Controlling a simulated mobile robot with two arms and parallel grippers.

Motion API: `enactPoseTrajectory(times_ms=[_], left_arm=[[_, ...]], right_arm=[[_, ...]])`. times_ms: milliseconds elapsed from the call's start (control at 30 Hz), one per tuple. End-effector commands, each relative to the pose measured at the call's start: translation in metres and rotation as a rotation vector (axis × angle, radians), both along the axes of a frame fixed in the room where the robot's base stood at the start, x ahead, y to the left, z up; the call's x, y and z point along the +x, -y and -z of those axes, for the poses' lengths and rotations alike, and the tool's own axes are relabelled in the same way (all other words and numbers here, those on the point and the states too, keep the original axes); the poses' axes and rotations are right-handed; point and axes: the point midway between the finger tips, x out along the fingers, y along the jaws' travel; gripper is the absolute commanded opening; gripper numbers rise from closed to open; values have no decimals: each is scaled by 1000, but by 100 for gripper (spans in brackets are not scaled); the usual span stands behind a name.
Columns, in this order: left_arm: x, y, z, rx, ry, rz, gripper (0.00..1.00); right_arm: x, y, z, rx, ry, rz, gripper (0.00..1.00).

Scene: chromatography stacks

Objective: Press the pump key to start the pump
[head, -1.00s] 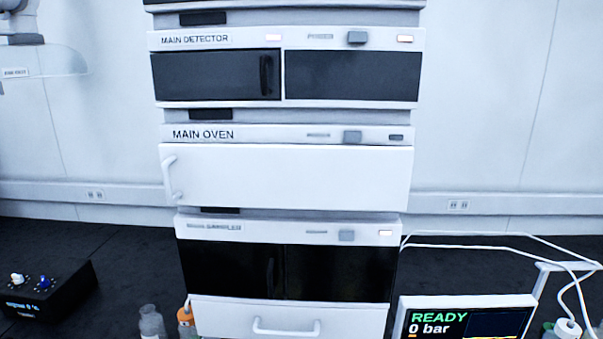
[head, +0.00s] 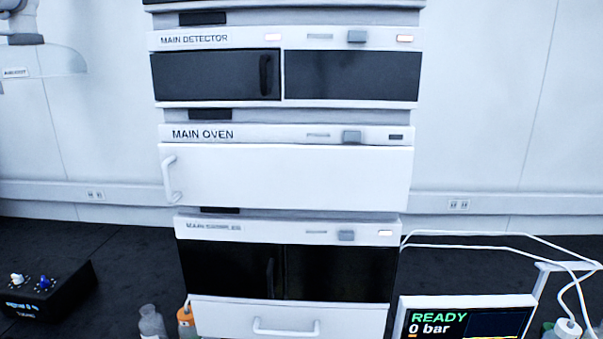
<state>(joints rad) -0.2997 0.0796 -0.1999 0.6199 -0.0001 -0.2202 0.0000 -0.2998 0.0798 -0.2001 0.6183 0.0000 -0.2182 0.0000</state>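No key labelled as the pump key can be made out. A display screen (head: 466,316) at the lower right reads "READY" and "0 bar"; its lower part is cut off by the frame edge. The stack in front of me has a main detector (head: 285,65) at the top, a main oven (head: 286,165) in the middle and a main sampler (head: 288,270) at the bottom. Each has a small grey square key on its front strip, such as the sampler's key (head: 346,236). Neither of my grippers is in view.
A black box with knobs (head: 48,291) stands at the left on the dark bench (head: 110,240). A clear bottle (head: 152,324) and an orange-capped bottle (head: 186,322) stand beside the stack. White tubing (head: 500,235) loops at the right to a white-capped bottle (head: 567,330).

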Motion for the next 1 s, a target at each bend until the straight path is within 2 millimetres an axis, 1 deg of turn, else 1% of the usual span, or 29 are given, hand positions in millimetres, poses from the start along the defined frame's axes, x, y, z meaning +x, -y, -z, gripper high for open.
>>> enactPoseTrajectory(times_ms=[167,267,600,1000], left_arm=[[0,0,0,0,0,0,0],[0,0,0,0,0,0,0],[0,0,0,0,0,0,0],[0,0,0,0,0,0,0]], right_arm=[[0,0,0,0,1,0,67],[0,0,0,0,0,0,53],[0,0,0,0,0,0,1],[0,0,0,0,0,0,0]])
